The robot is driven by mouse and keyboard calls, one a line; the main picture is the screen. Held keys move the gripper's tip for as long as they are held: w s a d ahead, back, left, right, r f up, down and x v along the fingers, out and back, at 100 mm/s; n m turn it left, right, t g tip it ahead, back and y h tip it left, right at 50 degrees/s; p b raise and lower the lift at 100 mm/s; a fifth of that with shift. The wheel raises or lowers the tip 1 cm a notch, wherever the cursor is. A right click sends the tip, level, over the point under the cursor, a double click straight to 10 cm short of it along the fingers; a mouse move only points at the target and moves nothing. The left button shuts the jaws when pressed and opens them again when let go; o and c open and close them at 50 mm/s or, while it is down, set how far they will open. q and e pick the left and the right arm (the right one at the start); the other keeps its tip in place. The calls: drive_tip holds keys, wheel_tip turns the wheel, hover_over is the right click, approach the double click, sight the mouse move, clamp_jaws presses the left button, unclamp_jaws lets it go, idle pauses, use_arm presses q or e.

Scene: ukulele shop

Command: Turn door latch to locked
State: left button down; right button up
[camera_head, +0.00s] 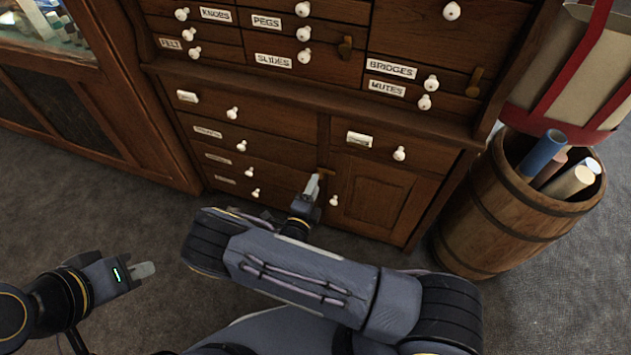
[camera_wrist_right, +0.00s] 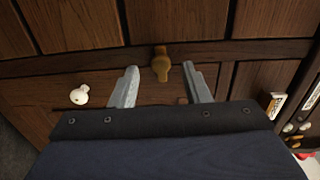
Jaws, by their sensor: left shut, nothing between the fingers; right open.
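The brass door latch (camera_wrist_right: 161,64) shows in the right wrist view, between and just beyond the tips of my right gripper (camera_wrist_right: 158,75). The gripper is open, with one finger on each side of the latch and no clear contact. In the head view, my right gripper (camera_head: 313,184) is at the upper left edge of the small cabinet door (camera_head: 378,196), and the latch (camera_head: 326,172) is partly hidden behind it. The door looks closed, with a white knob (camera_head: 334,201). My left gripper (camera_head: 146,269) is shut and empty, over the carpet at lower left.
The wooden drawer cabinet (camera_head: 262,118) has labelled drawers with white knobs. Two other brass latches (camera_head: 345,47) (camera_head: 474,82) sit higher up. A wooden barrel (camera_head: 505,218) holding rolled tubes stands at right. Carpet (camera_head: 130,215) is free at left.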

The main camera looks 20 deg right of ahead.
drive_tip(key=p+v, duration=0.1)
drive_tip(key=v, duration=0.4)
drive_tip(key=shift+s+a, duration=0.15)
drive_tip(key=shift+s, duration=0.1)
drive_tip(key=shift+r, duration=0.1)
drive_tip(key=s+d+r+m+g+y, duration=0.1)
drive_tip(key=s+d+r+m+g, duration=0.55)
drive_tip(key=m, duration=0.75)
drive_tip(key=s+d+r+m+g+y, duration=0.25)
drive_tip(key=d+r+m+g, duration=0.25)
drive_tip(key=r+m+g, duration=0.6)
drive_tip(key=s+r+m+t+y, duration=0.8)
drive_tip(key=s+r+m+y, duration=0.3)
drive_tip(key=m, duration=1.3)
wheel_tip(320, 180, up, 31)
drive_tip(key=p, duration=2.9)
drive_tip(key=shift+s+a+h, duration=0.35)
